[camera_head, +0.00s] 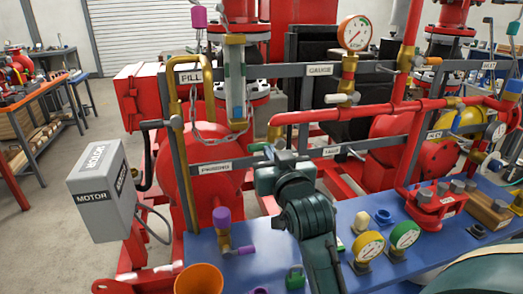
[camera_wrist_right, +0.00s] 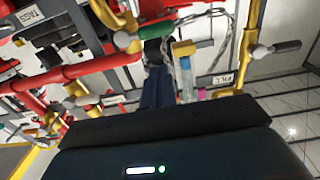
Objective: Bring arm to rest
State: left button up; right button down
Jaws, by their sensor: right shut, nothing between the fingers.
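My right arm (camera_head: 305,215), dark teal, rises from the bottom edge in the head view, over the blue table, toward the red pump skid. My right gripper (camera_head: 268,152) is in front of the skid's grey rails, near the label PASSING. In the right wrist view, the right gripper (camera_wrist_right: 154,52) shows as dark closed fingers pointing at the skid, with nothing seen between them. A clear sight tube (camera_wrist_right: 186,80) and a chain are beside the fingers in that view. Whether the gripper touches the rail behind it, I cannot tell. My left gripper is not in view.
A grey motor box (camera_head: 103,190) stands left. Pipes and rails crowd the middle; open floor lies left.

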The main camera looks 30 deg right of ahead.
jog(key=s+a+f+n+g+y, duration=0.1)
jog(key=s+a+f+g+y, duration=0.15)
jog(key=s+f, duration=0.4)
jog(key=s+a+f+n+g+y, duration=0.1)
jog(key=s+a+f+n+g, duration=0.2)
jog(key=f, duration=0.7)
jog(key=s+a+f+g+y, duration=0.1)
jog(key=s+f+g, duration=0.3)
jog(key=s+f, duration=0.3)
jog(key=s+a+f+g, duration=0.2)
jog(key=s+f+g, duration=0.2)
jog(key=s, duration=0.6)
jog(key=w+a+f+t+y, duration=0.1)
jog(key=w+a+f+t, duration=0.1)
jog(key=f, duration=0.3)
jog(key=w+a+f+n+t+y, duration=0.1)
jog(key=w+a+f+t, duration=0.2)
jog(key=f+t, duration=0.1)
jog(key=shift+f+n+y, duration=0.3)
jog(key=shift+f+y, duration=0.05)
jog(key=shift+f, duration=0.55)
jog(key=shift+d, duration=0.2)
